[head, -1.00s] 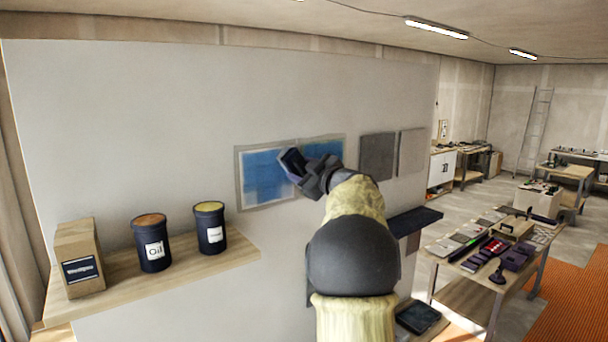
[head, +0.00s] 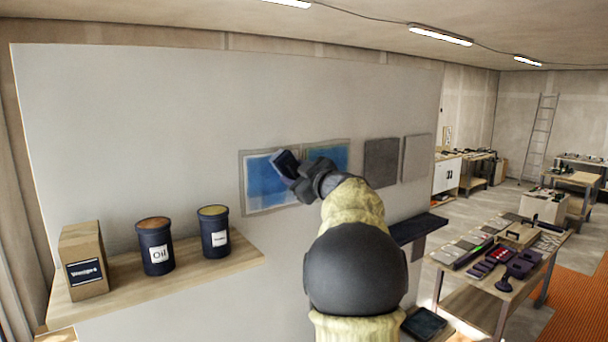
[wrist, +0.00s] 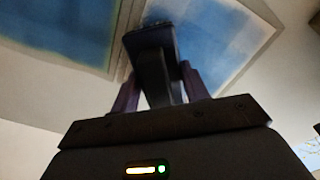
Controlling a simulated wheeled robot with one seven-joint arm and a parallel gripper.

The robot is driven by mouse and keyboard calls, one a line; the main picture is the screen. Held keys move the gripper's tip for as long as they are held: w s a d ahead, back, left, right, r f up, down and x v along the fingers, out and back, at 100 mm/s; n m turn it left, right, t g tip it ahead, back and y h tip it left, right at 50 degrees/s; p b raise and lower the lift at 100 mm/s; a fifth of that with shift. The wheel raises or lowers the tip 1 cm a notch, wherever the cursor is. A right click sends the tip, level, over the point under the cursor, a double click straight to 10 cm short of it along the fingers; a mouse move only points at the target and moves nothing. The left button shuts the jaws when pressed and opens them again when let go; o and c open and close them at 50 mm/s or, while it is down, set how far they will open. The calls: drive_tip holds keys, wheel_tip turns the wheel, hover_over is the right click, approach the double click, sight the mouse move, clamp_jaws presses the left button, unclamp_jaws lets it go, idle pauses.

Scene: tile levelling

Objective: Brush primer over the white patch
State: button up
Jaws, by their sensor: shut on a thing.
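On the wall, a left patch (head: 262,188) and a right patch (head: 331,153) sit side by side in pale grey borders. Both are largely covered in blue, with paler strips near the edges. My gripper (head: 303,184) is shut on a dark brush (head: 284,163), whose head is in front of the upper right part of the left patch. I cannot tell whether the brush touches the wall.
A wooden shelf (head: 205,265) at left holds a box (head: 83,255), an oil tin (head: 155,247) and another tin (head: 214,232). Two grey squares (head: 381,162) (head: 416,157) hang right of the patches. A dark ledge (head: 417,229) juts out below. A cluttered workbench (head: 490,305) stands at right.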

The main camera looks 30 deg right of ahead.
drive_tip(key=shift+a, duration=0.2)
drive_tip(key=shift+s+a+b, duration=0.1)
drive_tip(key=shift+a+b, duration=0.25)
drive_tip(key=shift+a, duration=1.35)
drive_tip(key=shift+a, duration=1.7)
drive_tip(key=shift+s+a+b, duration=0.1)
drive_tip(key=shift+a+b, duration=0.5)
drive_tip(key=shift+a, duration=1.15)
drive_tip(key=shift+s, duration=0.15)
drive_tip(key=shift+s+d, duration=0.15)
drive_tip(key=shift+s, duration=2.7)
